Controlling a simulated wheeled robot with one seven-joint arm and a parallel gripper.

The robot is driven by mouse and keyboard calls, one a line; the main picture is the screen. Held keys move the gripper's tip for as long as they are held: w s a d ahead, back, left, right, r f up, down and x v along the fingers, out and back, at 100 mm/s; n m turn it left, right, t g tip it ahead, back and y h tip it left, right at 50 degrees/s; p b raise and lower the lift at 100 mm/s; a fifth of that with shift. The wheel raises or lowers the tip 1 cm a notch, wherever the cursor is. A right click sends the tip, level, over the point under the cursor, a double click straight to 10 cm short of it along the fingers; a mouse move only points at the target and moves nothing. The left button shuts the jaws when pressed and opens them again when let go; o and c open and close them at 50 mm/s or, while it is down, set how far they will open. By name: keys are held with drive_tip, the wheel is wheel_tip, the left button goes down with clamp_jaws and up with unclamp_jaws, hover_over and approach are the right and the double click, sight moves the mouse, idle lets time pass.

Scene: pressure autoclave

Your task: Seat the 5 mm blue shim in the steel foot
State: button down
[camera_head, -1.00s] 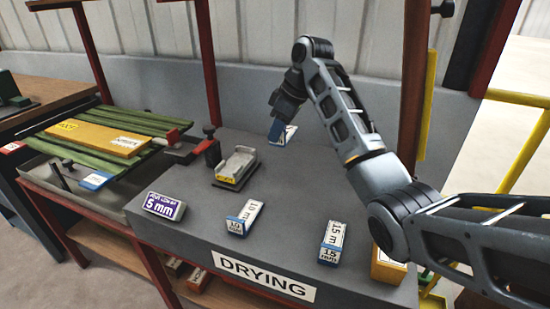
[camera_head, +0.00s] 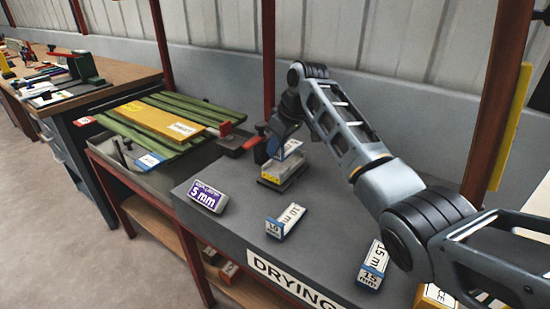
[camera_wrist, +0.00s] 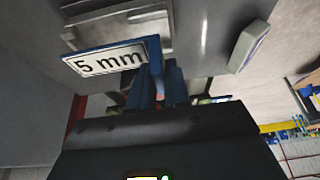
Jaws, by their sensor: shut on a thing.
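The blue shim (camera_head: 291,147), with a white label, is in my gripper (camera_head: 279,142) right at the steel foot (camera_head: 293,173). In the wrist view the label on the shim (camera_wrist: 105,59) reads 5 mm, and the blue fingers of my gripper (camera_wrist: 158,88) are shut on its end. The steel foot (camera_wrist: 120,30) shows just behind the shim there. In the head view the shim overlaps the foot's upper part. I cannot tell whether they touch or a gap is left. My gripper hides part of the foot's far side.
A tray with green slats (camera_head: 195,109) lies left.

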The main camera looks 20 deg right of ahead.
sight(275, 158)
drive_tip(key=shift+w+a+f, duration=0.15)
drive_tip(key=shift+a+f, duration=0.15)
drive_tip(key=shift+f, duration=1.9)
drive_tip(key=shift+f, duration=0.15)
drive_tip(key=c, duration=1.1)
unclamp_jaws()
drive_tip(key=v, duration=1.2)
drive_tip(key=shift+r, duration=0.25)
drive_tip(key=shift+w+p, duration=0.1)
drive_tip(key=shift+p, duration=0.2)
